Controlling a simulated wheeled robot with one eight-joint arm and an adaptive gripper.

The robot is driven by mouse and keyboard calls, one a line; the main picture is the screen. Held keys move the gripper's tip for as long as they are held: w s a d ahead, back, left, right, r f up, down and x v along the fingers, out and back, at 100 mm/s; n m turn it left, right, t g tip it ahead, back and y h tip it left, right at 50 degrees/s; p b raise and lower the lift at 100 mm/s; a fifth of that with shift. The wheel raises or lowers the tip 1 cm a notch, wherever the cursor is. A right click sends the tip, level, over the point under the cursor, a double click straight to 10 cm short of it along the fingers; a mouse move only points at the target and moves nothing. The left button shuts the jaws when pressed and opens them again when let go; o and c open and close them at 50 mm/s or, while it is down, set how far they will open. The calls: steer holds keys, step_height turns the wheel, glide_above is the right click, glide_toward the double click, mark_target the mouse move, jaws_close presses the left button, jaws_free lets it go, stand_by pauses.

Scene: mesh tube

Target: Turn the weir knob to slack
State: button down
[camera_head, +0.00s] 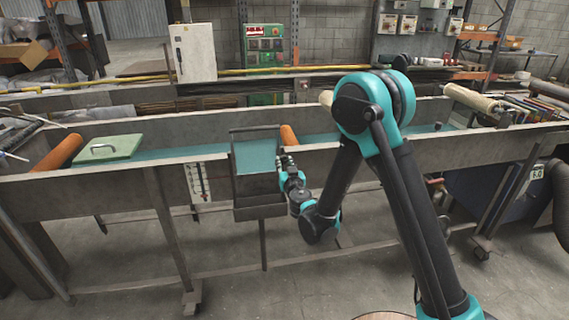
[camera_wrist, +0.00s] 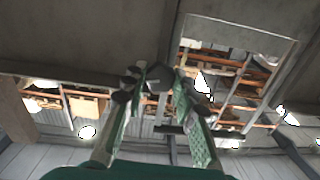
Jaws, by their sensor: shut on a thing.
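My gripper (camera_head: 287,163) is at the right side of the weir box (camera_head: 260,212) on the front wall of the long trough. In the wrist view my gripper (camera_wrist: 160,82) has its two fingers closed around a small dark round knob (camera_wrist: 159,76). The knob is mostly hidden by my fingers and wrist in the head view. Its marking and how far it is turned cannot be read. Teal water stands behind the weir's metal frame (camera_head: 233,150).
The long grey trough (camera_head: 100,165) runs across the view, with a green lidded plate (camera_head: 104,148) and an orange roller (camera_head: 58,152) at the left. A white gauge panel (camera_head: 198,182) hangs left of the weir. A blue machine (camera_head: 495,192) stands at the right.

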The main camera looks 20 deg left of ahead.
steer(key=shift+n, duration=2.3)
steer(key=c, duration=1.2)
jaws_free()
